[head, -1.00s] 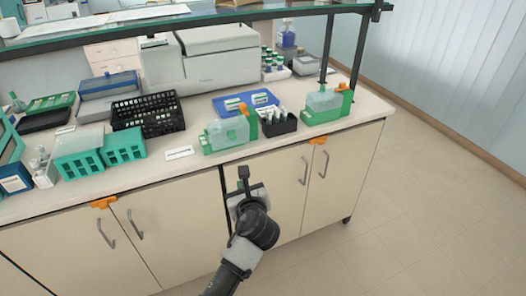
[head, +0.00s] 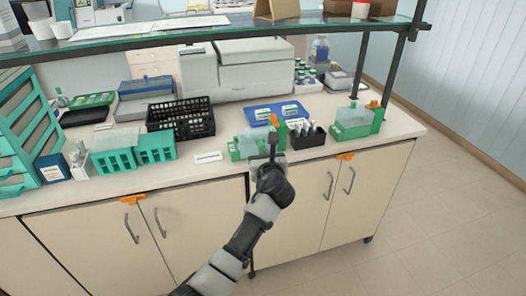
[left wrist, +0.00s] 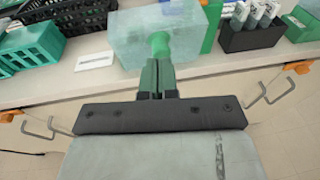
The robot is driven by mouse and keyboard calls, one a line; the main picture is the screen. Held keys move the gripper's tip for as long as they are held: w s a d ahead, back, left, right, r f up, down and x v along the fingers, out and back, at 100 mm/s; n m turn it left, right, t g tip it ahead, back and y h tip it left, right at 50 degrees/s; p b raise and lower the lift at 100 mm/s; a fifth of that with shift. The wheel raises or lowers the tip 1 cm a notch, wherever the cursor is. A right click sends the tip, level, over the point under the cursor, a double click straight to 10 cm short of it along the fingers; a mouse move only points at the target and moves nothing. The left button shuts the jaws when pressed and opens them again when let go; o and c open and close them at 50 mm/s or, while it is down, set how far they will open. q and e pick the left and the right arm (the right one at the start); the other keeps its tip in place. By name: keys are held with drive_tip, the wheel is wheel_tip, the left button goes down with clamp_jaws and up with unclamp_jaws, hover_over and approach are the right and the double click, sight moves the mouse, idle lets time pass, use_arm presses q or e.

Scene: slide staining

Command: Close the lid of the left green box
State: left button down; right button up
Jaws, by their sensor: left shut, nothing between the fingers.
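The left green box (head: 237,151) stands at the counter's front edge, with a pale translucent part and an orange piece at its upper right. My left gripper (head: 271,138) is in front of it in the head view and hides part of it. In the left wrist view, the translucent part (left wrist: 135,32) with a round green knob (left wrist: 160,43) fills the top centre. My gripper's fingers (left wrist: 157,72) are shut and empty, just in front of the knob. I cannot tell whether they touch the box. My right gripper is not in view.
A second green box (head: 350,131) stands to the right, beyond a black rack of tubes (head: 307,140). A blue tray (head: 262,121) lies behind. A black basket (head: 180,118) and teal racks (head: 113,163) stand to the left. A glass shelf (head: 190,35) spans above the counter (head: 215,172).

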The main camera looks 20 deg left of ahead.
use_arm(q)
drive_tip(key=shift+w+a+r, duration=0.1)
drive_tip(key=shift+w+a, duration=0.2)
drive_tip(key=shift+w, duration=0.25)
